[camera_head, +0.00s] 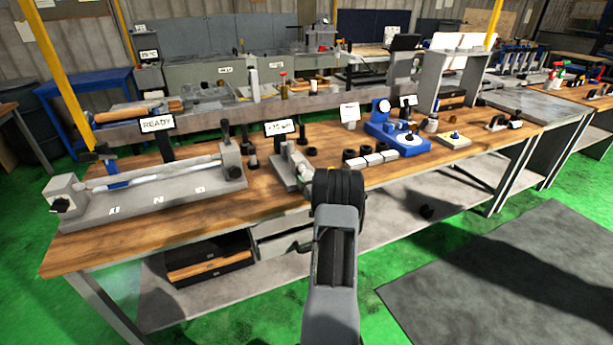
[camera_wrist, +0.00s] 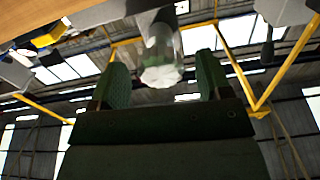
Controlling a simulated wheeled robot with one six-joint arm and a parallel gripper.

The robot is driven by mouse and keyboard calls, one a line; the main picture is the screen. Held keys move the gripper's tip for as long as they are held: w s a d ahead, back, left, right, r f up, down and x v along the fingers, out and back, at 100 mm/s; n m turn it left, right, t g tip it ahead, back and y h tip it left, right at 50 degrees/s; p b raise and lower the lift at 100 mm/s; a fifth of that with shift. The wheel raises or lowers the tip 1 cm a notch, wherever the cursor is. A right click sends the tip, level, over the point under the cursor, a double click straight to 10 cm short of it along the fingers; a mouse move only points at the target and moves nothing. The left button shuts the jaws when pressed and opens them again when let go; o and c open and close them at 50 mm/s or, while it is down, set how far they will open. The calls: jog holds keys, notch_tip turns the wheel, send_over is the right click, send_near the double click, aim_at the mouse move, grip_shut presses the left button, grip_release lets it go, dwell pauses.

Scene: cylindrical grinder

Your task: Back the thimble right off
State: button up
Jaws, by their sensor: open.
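A small grey bench fixture (camera_head: 290,168), which looks like the micrometer stand, sits near the front edge of the wooden bench. In the wrist view a round metal knob with a pale, faceted end, likely the thimble (camera_wrist: 162,72), points toward my gripper (camera_wrist: 163,82). The gripper's two dark green fingers are open, one on each side of the thimble, with visible gaps on both sides. The thimble's end reaches in between the fingers. In the head view my own arm hides the fingers and most of the thimble.
A small display (camera_head: 278,128) stands behind the fixture. A long grey fixture with a shaft (camera_head: 150,182) and a READY sign (camera_head: 157,124) lie to the left. Black rings and white blocks (camera_head: 375,159) and a blue gauge stand (camera_head: 398,136) are close on the right.

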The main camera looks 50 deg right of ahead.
jog(key=shift+x, duration=1.3)
jog(key=shift+c, duration=0.2)
